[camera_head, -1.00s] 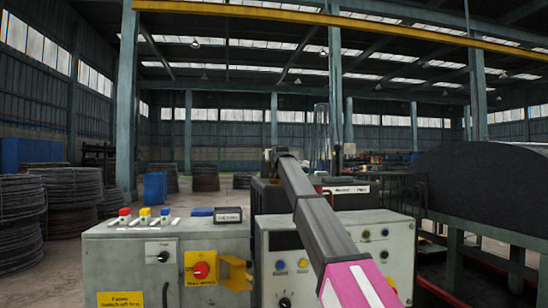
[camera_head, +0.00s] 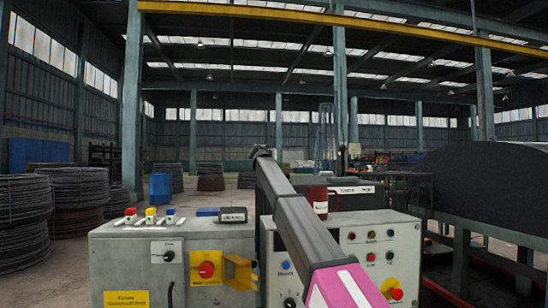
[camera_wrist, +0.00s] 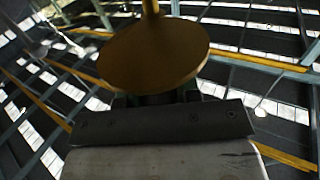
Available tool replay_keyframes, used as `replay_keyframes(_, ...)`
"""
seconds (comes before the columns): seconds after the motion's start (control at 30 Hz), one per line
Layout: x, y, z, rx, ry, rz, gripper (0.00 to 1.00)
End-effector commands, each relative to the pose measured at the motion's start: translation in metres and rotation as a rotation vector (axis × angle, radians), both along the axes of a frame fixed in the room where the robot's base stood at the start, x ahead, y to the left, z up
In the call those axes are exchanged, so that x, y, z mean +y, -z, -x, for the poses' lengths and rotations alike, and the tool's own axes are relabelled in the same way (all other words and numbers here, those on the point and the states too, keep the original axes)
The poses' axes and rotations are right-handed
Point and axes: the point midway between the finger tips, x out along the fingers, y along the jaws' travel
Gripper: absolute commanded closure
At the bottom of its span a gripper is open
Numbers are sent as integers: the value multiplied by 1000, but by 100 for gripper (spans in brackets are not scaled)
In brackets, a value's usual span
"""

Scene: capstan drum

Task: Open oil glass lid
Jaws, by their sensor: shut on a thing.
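In the wrist view, a brass-yellow disc with a thin stem (camera_wrist: 152,52), which looks like the oil glass lid, fills the upper middle. My gripper (camera_wrist: 165,98) is just below it, its dark jaw showing across the picture. It is shut, and the disc sits at the jaw tips; the contact itself is hidden in shadow. In the head view, my gripper (camera_head: 261,152) is small at the far end of my arm, above and behind the control boxes. The lid cannot be made out there.
A grey control box with buttons (camera_head: 140,245) stands at front left, and a pale control panel (camera_head: 385,240) at right. Behind them are a dark red can with a white label (camera_head: 318,197) and a tall clear cylinder (camera_head: 325,140). A large dark drum cover (camera_head: 485,175) is at right.

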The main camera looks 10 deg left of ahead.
Motion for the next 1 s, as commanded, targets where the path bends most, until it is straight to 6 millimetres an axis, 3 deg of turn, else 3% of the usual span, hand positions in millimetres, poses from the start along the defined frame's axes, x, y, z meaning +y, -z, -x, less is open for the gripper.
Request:
replay_keyframes(0.6,27,-1,-18,1,555,0,100)
replay_keyframes(1.0,30,1,-23,2,756,-1,100)
